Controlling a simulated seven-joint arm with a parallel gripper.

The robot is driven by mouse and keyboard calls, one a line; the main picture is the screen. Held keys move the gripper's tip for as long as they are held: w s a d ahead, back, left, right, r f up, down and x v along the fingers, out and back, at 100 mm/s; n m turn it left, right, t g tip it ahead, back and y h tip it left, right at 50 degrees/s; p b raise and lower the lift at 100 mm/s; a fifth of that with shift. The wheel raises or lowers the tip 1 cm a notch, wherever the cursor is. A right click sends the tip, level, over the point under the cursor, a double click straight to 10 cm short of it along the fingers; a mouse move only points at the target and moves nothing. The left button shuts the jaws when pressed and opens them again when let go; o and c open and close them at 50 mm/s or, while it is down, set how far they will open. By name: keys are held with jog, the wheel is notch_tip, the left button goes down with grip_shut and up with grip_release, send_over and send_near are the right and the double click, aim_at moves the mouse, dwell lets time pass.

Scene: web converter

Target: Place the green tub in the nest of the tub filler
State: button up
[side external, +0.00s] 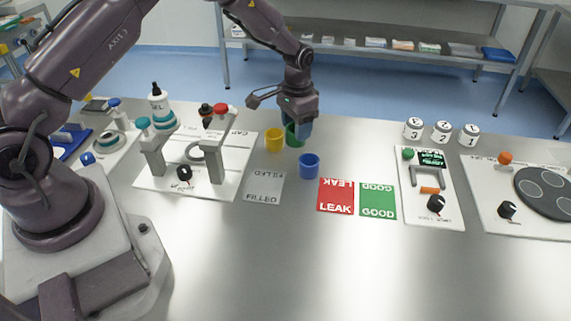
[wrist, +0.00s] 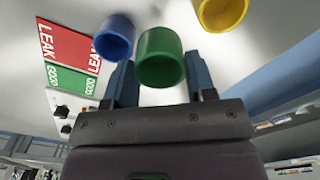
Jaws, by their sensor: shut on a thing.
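The green tub (wrist: 160,58) is held upright between the two blue fingers of my gripper (wrist: 161,78) in the wrist view. In the side external view, the green tub (side external: 292,137) is mostly hidden behind my gripper (side external: 304,130), beside the yellow tub. I cannot tell whether it still touches the table. The likely tub filler is the white-plated station (side external: 160,186) on the left, with grey posts, a bottle marked GEL (side external: 161,108) and a black knob (side external: 184,173). A grey ring (side external: 198,151), seemingly its nest, lies between the posts and looks empty.
A yellow tub (side external: 274,140) and blue tub (side external: 309,166) stand close to my gripper. A FILLED card (side external: 263,187) lies between the station and the blue tub. Red LEAK (side external: 336,194) and green GOOD (side external: 377,199) cards lie right. The front table is clear.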

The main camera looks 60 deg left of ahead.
jog(key=s+d+r, duration=0.7)
jog(key=s+r, duration=0.5)
jog(key=s, duration=0.1)
jog(key=s+d+f+m, duration=0.1)
jog(key=s+d+f, duration=0.1)
jog(key=s, duration=0.4)
jog(key=s+d+f, duration=0.2)
jog(key=s, duration=0.4)
jog(key=w+d+f, duration=0.1)
jog(key=w+f, duration=0.2)
jog(key=w, duration=0.1)
jog(key=w+d+f, duration=0.1)
jog(key=w+f, duration=0.2)
jog(key=w, duration=0.1)
jog(key=w+d+f, duration=0.1)
jog(key=w+f, duration=0.2)
jog(key=w, duration=0.2)
jog(key=shift+d+f, duration=0.15)
jog(key=shift+w+f, duration=0.15)
jog(key=shift+f, duration=0.15)
jog(key=shift+w+d+f, duration=0.1)
jog(key=shift+f, duration=1.5)
